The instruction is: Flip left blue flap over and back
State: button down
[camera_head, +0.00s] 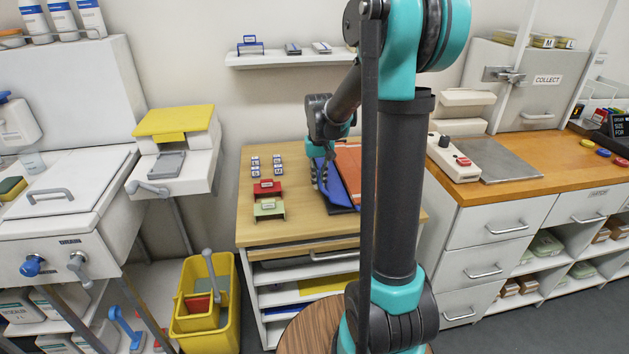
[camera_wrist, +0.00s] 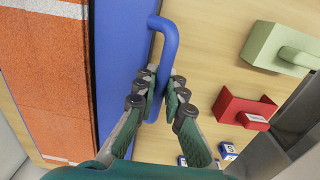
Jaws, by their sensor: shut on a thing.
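The blue flap (camera_wrist: 118,60) is a flat blue panel along the edge of an orange board (camera_wrist: 40,75) in the wrist view. A blue bar handle (camera_wrist: 168,40) stands off its side. My gripper (camera_wrist: 160,98) is shut on this handle, one finger on each side of the lower bar. In the head view my gripper (camera_head: 325,184) is at the left side of the orange board (camera_head: 349,165), on the wooden worktop (camera_head: 290,228).
A red holder (camera_head: 267,188) and a pale green holder (camera_head: 268,208) stand left of my gripper, with several small labelled blocks (camera_head: 279,160) behind. A shelf (camera_head: 290,60) hangs above. A yellow bin (camera_head: 206,330) stands on the floor at left. The worktop's front left is clear.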

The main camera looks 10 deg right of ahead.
aim_at(315, 200)
jog(key=shift+a+f, duration=0.25)
jog(key=shift+f, duration=0.35)
jog(key=shift+a+f, duration=0.2)
jog(key=shift+f, duration=0.4)
jog(key=shift+a+f, duration=0.15)
jog(key=shift+f, duration=1.05)
jog(key=c, duration=1.8)
grip_release()
jog(key=shift+r, duration=0.1)
notch_tip(315, 200, up, 8)
jog(key=shift+t, duration=0.9)
jog(key=s+f, duration=0.1)
jog(key=s, duration=0.2)
jog(key=s+d, duration=0.1)
jog(key=s, duration=0.2)
jog(key=s+d+f, duration=0.1)
jog(key=s, duration=0.3)
jog(key=shift+s+d+f, duration=0.1)
jog(key=shift+d+f, duration=0.1)
jog(key=shift+f, duration=0.15)
jog(key=s+f+t, duration=0.1)
jog(key=s+f, duration=0.1)
jog(key=s, duration=0.4)
jog(key=s+d+f+t, duration=0.1)
jog(key=s+f, duration=0.2)
jog(key=s, duration=0.3)
jog(key=shift+d+f, duration=0.3)
jog(key=shift+f, duration=0.05)
